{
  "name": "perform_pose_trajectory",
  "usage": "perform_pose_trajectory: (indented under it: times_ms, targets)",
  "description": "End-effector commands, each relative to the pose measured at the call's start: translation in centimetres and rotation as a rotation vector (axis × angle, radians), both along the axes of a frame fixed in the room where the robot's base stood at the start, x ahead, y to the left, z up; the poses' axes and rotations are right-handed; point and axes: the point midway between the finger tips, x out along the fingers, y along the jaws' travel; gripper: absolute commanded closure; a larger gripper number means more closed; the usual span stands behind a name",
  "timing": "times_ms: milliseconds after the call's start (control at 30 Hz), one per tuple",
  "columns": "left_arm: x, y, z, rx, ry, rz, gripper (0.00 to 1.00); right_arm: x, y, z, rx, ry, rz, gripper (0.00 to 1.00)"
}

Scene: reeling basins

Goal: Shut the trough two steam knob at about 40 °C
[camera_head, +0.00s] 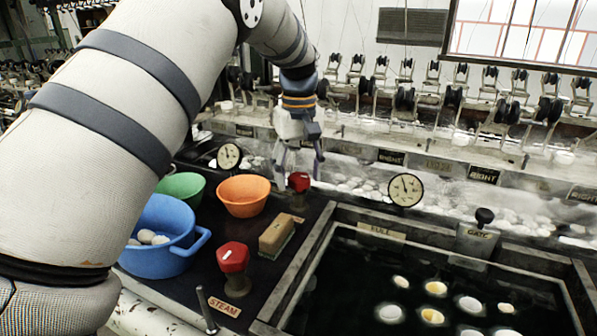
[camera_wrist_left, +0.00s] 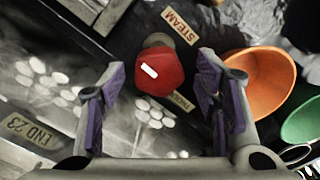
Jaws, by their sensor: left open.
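A red steam knob (camera_head: 299,181) stands at the back of the dark bench, at the trough's edge. It also shows in the left wrist view (camera_wrist_left: 160,72), with a white mark on top and a STEAM label (camera_wrist_left: 181,25) beside it. My left gripper (camera_head: 299,164) is open above this knob, pointing down, one finger to each side in the wrist view. I cannot tell whether the fingers touch it. A second red knob (camera_head: 234,257) stands nearer, by another STEAM label (camera_head: 224,306). Two dial gauges (camera_head: 229,157) (camera_head: 406,189) show; their readings are too small. My right gripper is not in view.
An orange bowl (camera_head: 244,196), a green bowl (camera_head: 181,187) and a blue basin (camera_head: 158,262) with cocoons sit left of the knobs. A wooden brush (camera_head: 276,236) lies between the knobs. A dark water basin (camera_head: 345,290) with floating cocoons fills the right front.

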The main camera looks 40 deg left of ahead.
Motion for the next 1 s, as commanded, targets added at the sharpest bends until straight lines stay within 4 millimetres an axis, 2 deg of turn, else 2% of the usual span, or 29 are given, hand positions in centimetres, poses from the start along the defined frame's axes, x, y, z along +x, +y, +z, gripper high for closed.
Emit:
perform_pose_trajectory:
  times_ms: [200, 267, 400, 433, 767, 1000]
  targets:
    - [0.01, 0.00, -0.10, 0.000, 0.000, 0.000, 0.43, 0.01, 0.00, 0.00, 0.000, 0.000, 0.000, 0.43]
    - [0.01, 0.00, -0.09, 0.000, 0.000, 0.000, 0.54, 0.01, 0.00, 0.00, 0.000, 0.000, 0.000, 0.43]
    - [0.01, 0.00, -0.07, 0.000, 0.000, 0.000, 0.86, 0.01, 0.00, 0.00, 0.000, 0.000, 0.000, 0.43]
    - [0.01, 0.00, -0.07, 0.000, 0.000, 0.000, 0.91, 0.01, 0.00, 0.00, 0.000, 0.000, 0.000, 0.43]
    - [-0.01, -0.02, 0.04, 0.000, -0.001, -0.038, 0.91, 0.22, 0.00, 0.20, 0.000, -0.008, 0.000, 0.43]
    - [-0.01, -0.03, 0.19, 0.000, -0.003, -0.186, 0.91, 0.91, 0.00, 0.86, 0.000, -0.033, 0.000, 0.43]
